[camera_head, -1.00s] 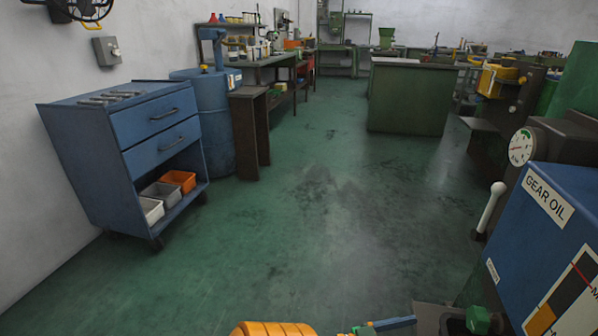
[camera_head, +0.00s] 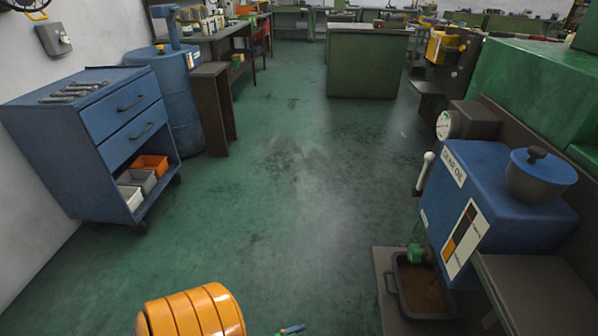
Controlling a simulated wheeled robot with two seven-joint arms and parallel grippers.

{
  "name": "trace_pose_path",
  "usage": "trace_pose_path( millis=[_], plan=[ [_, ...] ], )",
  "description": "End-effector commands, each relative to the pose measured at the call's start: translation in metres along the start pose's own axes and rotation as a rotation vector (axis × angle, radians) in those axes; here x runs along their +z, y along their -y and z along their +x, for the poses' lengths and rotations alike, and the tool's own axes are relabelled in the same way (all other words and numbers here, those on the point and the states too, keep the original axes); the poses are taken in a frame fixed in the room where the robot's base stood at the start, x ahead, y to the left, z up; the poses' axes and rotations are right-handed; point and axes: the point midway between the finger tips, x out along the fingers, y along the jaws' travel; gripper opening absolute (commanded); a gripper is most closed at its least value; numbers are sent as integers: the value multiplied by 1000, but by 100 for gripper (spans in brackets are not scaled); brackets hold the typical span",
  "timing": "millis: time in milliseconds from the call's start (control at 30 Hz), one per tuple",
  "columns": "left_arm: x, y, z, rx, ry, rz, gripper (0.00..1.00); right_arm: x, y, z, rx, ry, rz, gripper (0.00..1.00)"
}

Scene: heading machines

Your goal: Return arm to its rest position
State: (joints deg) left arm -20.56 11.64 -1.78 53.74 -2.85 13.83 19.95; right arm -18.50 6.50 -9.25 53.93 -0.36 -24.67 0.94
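Neither of my grippers nor my arms can be seen in the head view. Their pose and what they may hold are out of the picture.
A blue tool cart (camera_head: 100,135) and blue drum (camera_head: 168,100) stand at the left. An orange ribbed object (camera_head: 190,312) and a small blue-handled item (camera_head: 292,329) are at the bottom. The gear oil box (camera_head: 470,190) and an oil tray (camera_head: 425,285) are at the right. The green floor between is open.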

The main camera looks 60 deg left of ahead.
Motion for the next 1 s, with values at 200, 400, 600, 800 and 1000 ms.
trace_pose_path(
  millis=[200, 400, 600, 800, 1000],
  plan=[
    [6, -2, -3, -2, 29, 11, 92, -1, 0, -4, 0, 0, 0, 34],
    [6, -2, -3, -2, 28, 10, 92, -1, 0, -3, 0, 0, 0, 34],
    [9, -6, -15, -3, 80, 26, 92, 2, 1, -18, -4, 8, -2, 34],
    [80, -42, -111, 40, 562, 226, 92, 37, 13, -90, -34, 67, -23, 34],
    [115, -52, -143, 84, 734, 318, 92, 52, 19, -96, -45, 83, -31, 34]
  ],
)
